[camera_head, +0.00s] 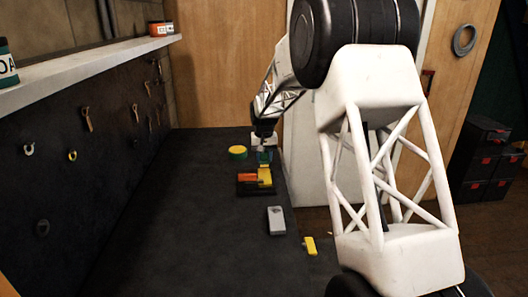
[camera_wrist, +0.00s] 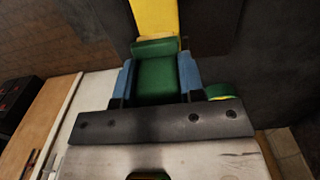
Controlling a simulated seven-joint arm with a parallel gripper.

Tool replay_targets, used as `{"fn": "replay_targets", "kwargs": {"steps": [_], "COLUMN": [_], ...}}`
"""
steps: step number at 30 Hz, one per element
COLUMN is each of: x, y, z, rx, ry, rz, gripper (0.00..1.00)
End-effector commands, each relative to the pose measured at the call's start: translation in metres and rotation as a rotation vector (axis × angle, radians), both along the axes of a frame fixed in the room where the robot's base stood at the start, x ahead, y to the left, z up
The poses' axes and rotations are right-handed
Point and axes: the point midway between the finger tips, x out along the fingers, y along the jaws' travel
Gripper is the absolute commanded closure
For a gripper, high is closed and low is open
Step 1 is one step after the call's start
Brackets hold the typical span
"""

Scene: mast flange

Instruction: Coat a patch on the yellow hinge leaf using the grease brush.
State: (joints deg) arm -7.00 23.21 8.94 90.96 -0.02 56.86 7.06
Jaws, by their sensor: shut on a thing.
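My gripper (camera_head: 264,148) is over the far part of the bench, pointing down. In the wrist view its two blue fingers are shut on the green grease brush (camera_wrist: 157,78). The brush's lower end is hard to make out. The yellow hinge leaf (camera_head: 265,180) lies on a dark base, beside an orange leaf (camera_head: 246,178). The brush is right at the far end of the yellow leaf; I cannot tell whether they touch. In the wrist view a yellow strip (camera_wrist: 155,16), apparently the leaf, shows just beyond the brush.
A round green tin with a yellow top (camera_head: 237,152) stands left of my gripper. A grey block (camera_head: 276,220) lies nearer on the bench's right side. A small yellow piece (camera_head: 310,246) is past the right edge. The bench's left and near parts are clear.

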Motion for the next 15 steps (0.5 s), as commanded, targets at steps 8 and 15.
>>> {"fn": "replay_targets", "kwargs": {"steps": [8, 15], "x": [0.000, 0.012], "y": [0.000, 0.000], "z": [-0.025, -0.039], "rx": [0.000, 0.000], "ry": [0.000, 0.000], "rz": [0.000, 0.000], "gripper": [0.83, 0.86]}}
